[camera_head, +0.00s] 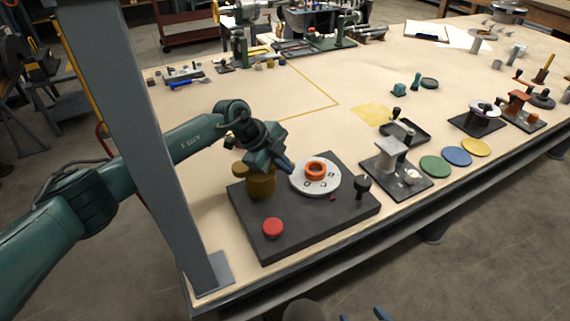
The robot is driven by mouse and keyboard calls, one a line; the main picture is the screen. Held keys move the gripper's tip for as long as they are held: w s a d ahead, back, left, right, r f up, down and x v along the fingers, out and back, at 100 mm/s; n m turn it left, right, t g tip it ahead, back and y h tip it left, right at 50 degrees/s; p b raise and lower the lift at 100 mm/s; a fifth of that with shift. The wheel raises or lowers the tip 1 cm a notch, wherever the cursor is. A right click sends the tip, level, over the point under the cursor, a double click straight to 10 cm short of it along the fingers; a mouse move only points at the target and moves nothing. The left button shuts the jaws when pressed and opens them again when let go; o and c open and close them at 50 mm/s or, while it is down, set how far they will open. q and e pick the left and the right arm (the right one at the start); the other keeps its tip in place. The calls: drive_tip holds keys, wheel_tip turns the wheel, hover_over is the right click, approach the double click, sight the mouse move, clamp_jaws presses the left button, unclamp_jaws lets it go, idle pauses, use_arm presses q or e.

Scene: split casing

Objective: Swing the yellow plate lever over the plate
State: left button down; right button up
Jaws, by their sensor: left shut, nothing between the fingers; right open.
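A dark square base (310,222) lies near the table's front edge. At its back left stands a mustard-yellow rounded part (261,186), partly hidden by my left gripper; I cannot tell its full shape or whether it is the lever. To its right is a round white plate (300,181) with dark letters and an orange ring (316,171) on it. My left gripper (287,165) is shut and empty, between the yellow part and the white plate; I cannot tell if it touches either. My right gripper (364,316) shows only its blue fingertips at the bottom edge, apart and empty.
The base also carries a red button (273,227) and a black knob (362,185). A grey post (150,130) stands at the left. Right of the base are a metal block stand (390,155) and green, blue and yellow discs (457,156). The table's middle is clear.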

use_arm(q)
drive_tip(key=b+v, duration=0.1)
drive_tip(key=v, duration=1.2)
